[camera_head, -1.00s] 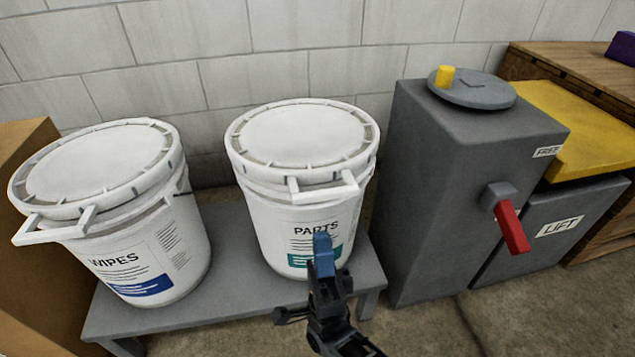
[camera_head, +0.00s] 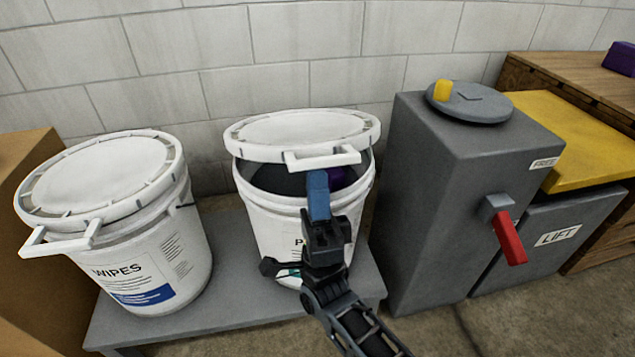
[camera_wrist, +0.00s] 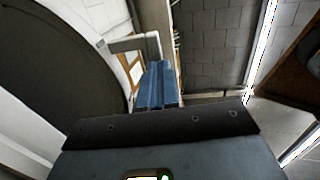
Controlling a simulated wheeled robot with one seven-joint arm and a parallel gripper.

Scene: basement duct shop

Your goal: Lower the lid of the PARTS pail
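The PARTS pail (camera_head: 270,219) is a white bucket standing on a low grey bench. Its white lid (camera_head: 300,128) is tilted up at the front, leaving a dark gap above the rim. A white handle (camera_head: 322,158) sticks out from the lid's front edge. My gripper (camera_head: 318,178) points up in front of the gap, its blue fingertips just under the handle. In the wrist view the blue fingers (camera_wrist: 158,86) lie close together with nothing visible between them, and the white handle (camera_wrist: 130,45) is beside their tips. Whether they touch it is unclear.
A lidded WIPES pail (camera_head: 150,265) stands left on the same bench (camera_head: 225,315). A grey cabinet (camera_head: 440,200) with a red lever (camera_head: 508,238) is close on the right. A purple thing (camera_head: 342,178) shows inside the PARTS pail. A block wall is behind.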

